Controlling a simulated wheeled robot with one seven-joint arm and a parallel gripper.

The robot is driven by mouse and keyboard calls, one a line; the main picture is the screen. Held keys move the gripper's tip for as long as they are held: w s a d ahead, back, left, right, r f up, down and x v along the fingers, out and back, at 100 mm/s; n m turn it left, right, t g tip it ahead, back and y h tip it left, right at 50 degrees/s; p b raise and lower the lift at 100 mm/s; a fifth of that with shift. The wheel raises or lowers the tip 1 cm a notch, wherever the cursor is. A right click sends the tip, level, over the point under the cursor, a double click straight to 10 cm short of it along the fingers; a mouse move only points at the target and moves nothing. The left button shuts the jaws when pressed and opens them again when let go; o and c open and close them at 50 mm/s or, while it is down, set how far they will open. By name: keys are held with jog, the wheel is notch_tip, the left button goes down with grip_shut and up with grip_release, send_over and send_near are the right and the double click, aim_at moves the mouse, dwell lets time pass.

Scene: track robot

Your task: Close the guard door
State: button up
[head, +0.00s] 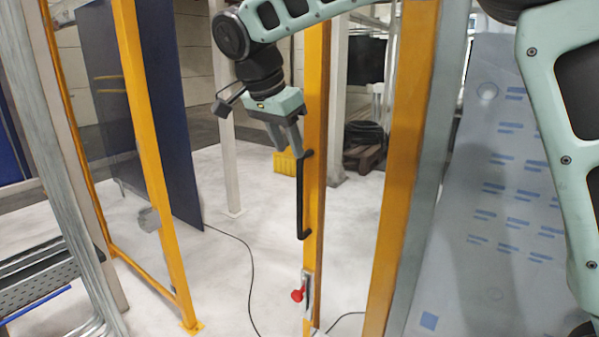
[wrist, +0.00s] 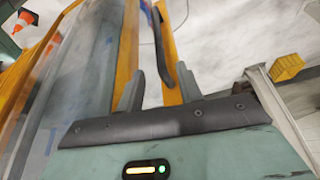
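The guard door's yellow upright (head: 315,120) stands in the middle of the head view, with a black bar handle (head: 301,200) fixed along it. A red knob (head: 298,295) sits on a latch below the handle. My gripper (head: 286,150) points down at the handle's upper end, with its fingers apart. In the wrist view my open gripper (wrist: 158,85) shows the dark handle (wrist: 160,45) between and just beyond its fingers, near the right one. I cannot tell whether a finger touches it. An open gap separates the door upright from the left yellow post (head: 146,140).
A thick yellow post (head: 402,170) and a blue-marked panel (head: 500,200) stand at the right. A step ladder (head: 50,270) stands at the left. A black cable (head: 250,275) crosses the pale floor. A yellow crate (head: 285,165) lies behind; it shows in the wrist view (wrist: 286,67).

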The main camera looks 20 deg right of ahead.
aim_at(297, 169)
jog(key=p+x, duration=0.2)
jog(key=x, duration=0.7)
grip_shut()
